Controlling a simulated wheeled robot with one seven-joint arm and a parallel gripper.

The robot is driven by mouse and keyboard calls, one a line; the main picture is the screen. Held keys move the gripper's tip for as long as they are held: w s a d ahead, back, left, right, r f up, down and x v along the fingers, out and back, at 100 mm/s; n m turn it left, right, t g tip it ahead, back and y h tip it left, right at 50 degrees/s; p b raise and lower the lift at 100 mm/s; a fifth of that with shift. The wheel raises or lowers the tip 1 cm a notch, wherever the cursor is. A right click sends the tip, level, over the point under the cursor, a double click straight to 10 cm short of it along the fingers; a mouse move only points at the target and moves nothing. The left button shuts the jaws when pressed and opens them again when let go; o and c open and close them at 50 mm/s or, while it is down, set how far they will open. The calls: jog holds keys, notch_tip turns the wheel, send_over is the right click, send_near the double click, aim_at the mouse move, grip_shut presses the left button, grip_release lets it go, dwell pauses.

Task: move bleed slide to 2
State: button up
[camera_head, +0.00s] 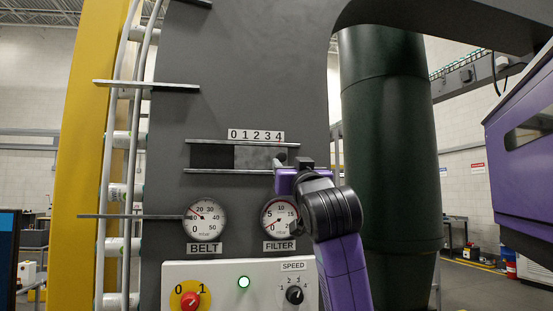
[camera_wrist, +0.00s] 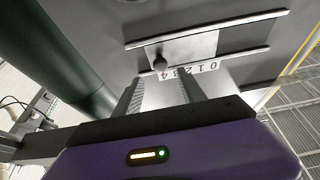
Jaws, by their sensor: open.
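The bleed slide is a light grey plate (camera_head: 254,157) between two horizontal rails on the dark grey machine panel. A white scale 0 to 4 (camera_head: 256,135) sits above it. The slide's dark round knob (camera_head: 281,158) is at the plate's right end, about under the 4. To the plate's left is a dark opening (camera_head: 211,156). In the wrist view the knob (camera_wrist: 160,63) appears between and just beyond the two fingertips. My gripper (camera_wrist: 160,80) is open and empty. In the head view my gripper (camera_head: 284,168) is close to the knob and partly hidden by my wrist.
Below the slide are a BELT gauge (camera_head: 205,219) and a FILTER gauge (camera_head: 279,219). A white control box (camera_head: 220,274) has a red knob, a green light and a SPEED dial (camera_head: 294,295). A thick dark green duct (camera_head: 391,150) stands to the right.

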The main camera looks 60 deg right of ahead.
aim_at(282, 158)
jog(key=p+x, duration=0.3)
jog(key=x, duration=0.4)
jog(key=shift+w+d, duration=0.25)
jog(key=shift+w, duration=0.05)
grip_shut()
dwell(1.2)
